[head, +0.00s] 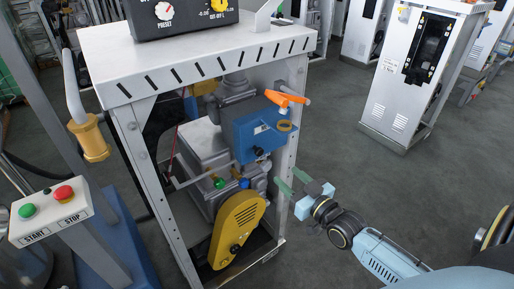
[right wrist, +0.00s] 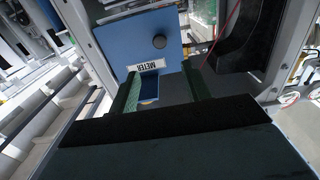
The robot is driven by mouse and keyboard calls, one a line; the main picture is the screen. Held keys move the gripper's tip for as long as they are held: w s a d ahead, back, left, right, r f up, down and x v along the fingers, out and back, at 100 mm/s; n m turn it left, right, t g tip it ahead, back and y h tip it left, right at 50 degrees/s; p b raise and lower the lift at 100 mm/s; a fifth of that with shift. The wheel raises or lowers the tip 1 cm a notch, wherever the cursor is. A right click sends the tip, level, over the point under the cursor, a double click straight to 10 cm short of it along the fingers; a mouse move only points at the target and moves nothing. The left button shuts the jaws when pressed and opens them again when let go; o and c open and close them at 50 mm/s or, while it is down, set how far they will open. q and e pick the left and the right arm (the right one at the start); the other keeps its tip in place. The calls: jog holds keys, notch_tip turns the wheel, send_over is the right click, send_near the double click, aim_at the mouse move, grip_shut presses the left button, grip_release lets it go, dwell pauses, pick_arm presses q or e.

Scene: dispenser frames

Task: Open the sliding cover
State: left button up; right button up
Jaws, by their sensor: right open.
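A blue meter box (head: 257,133) is mounted inside the open dispenser frame in the head view. In the right wrist view the blue box (right wrist: 145,42) bears a METER label (right wrist: 150,67), with a small blue-rimmed window (right wrist: 149,88) beside it. I cannot tell which part is the sliding cover, or whether it is open. My right gripper (head: 289,179) is open and empty, in front of the frame's right post and below the box. In the right wrist view its fingers (right wrist: 160,70) stand apart on either side of the window; contact is not visible. My left gripper is not in view.
An orange lever (head: 287,98) projects at the box's upper right. A yellow pulley guard (head: 238,230) is below. The white frame's right post (head: 284,150) stands close to my gripper. A START/STOP panel (head: 50,212) stands at left. Floor (head: 370,185) is clear at right.

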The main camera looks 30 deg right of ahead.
jog(key=b, duration=0.2)
send_near(261, 152)
jog(key=w, duration=0.4)
jog(key=shift+w+a+f, duration=0.1)
jog(key=shift+w+a, duration=0.1)
jog(key=shift+w, duration=0.2)
jog(key=w, duration=0.3)
jog(key=shift+w+a, duration=0.15)
jog(key=shift+w, duration=0.05)
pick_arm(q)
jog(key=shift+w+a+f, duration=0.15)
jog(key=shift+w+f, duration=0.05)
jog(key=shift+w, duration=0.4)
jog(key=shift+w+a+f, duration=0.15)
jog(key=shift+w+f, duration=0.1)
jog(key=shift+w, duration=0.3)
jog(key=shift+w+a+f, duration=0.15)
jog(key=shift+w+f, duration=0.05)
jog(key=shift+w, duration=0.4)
pick_arm(e)
jog(key=shift+w, duration=0.6)
jog(key=shift+c, duration=0.2)
grip_shut()
